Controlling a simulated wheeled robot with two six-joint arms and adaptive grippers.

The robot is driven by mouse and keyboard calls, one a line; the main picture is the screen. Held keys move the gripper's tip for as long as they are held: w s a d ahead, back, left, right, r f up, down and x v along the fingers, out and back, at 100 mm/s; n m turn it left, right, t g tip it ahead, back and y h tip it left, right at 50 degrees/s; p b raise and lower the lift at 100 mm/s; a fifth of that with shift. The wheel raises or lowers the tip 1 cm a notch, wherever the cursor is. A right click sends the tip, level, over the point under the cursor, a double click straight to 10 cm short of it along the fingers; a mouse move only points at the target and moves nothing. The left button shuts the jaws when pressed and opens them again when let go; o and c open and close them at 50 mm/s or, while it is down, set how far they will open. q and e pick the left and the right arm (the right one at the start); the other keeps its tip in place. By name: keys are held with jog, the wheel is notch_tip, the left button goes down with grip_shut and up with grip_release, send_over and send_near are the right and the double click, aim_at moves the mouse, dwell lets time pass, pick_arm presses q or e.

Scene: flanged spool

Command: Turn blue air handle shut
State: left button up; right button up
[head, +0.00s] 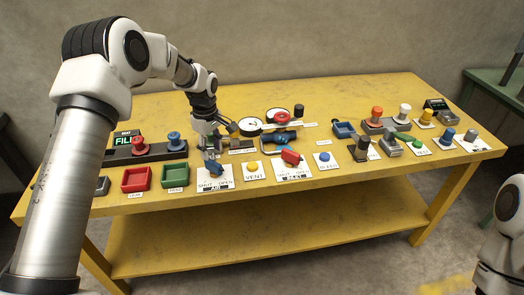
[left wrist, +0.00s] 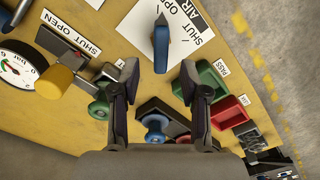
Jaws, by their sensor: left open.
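The blue air handle (head: 211,165) stands on the white plate marked SHUT, OPEN and AIR (head: 222,183), near the table's front edge. In the left wrist view the blue handle (left wrist: 161,45) lies lengthwise up the picture, in front of the gap between my fingertips. My right gripper is out of view.
A red tray (head: 136,180) and a green tray (head: 174,177) stand to the left. The yellow vent button (head: 253,167) and red inlet handle (head: 291,157) are to the right. A round gauge (head: 250,126) is behind. The lower shelf is bare.

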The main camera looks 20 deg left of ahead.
aim_at(213, 162)
pick_arm(q)
jog(key=shift+w+f, duration=0.25)
jog(key=shift+w, duration=0.1)
jog(key=shift+s+a+f+p, duration=0.1)
jog(key=shift+s+f+p, duration=0.1)
jog(key=shift+s+f, duration=0.3)
jog(key=shift+s+f+p, duration=0.15)
jog(key=shift+s+f, duration=0.1)
jog(key=shift+f, duration=0.45)
jog(key=f, duration=0.2)
jog(key=w+f, duration=0.1)
jog(key=f, duration=0.1)
jog(key=shift+s+r, duration=0.1)
jog(key=shift+s, duration=0.15)
jog(key=shift+c, duration=1)
grip_shut()
